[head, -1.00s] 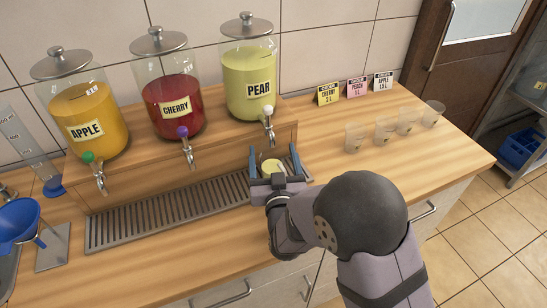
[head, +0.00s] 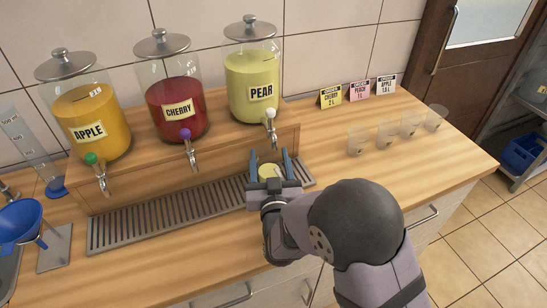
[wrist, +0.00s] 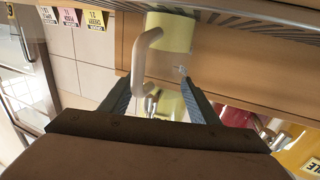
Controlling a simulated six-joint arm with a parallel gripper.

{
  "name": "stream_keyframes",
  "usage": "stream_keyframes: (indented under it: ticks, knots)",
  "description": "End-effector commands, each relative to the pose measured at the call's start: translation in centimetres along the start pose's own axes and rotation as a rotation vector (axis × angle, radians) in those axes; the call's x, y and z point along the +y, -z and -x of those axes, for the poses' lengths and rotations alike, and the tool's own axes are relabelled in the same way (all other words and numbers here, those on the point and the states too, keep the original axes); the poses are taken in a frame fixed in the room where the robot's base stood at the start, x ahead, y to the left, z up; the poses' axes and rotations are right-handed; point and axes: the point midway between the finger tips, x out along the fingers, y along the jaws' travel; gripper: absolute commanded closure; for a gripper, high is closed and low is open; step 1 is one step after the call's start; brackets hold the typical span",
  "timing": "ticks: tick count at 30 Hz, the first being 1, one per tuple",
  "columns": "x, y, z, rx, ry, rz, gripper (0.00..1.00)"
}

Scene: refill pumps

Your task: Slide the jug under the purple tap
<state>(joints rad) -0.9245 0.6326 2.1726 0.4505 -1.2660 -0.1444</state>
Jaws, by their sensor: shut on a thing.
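The jug (head: 270,171) is clear, with pale yellow liquid in it. It stands at the right end of the drip tray, below the white tap (head: 270,125) of the pear dispenser. My gripper (head: 269,160) has a finger on each side of the jug and is shut on it. The jug's pale handle (wrist: 143,58) shows between my fingers in the wrist view, with the yellow liquid (wrist: 170,32) behind it. The purple tap (head: 188,142) is on the cherry dispenser (head: 176,108), to the left of the jug. My gripper partly hides the jug in the head view.
The slotted drip tray (head: 165,213) is clear to the left of the jug. The green tap (head: 95,165) of the apple dispenser (head: 90,130) is farther left. Several clear cups (head: 384,135) stand on the counter at right. A blue funnel (head: 20,222) is at far left.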

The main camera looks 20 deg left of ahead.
Motion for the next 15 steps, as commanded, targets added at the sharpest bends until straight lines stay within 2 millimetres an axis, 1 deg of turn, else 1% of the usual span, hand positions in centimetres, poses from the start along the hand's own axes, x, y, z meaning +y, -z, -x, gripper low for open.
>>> stream_keyframes:
  ticks: [15]
  knots:
    - [-2.3,0.0,0.7,0.001,0.001,0.0,0.7]
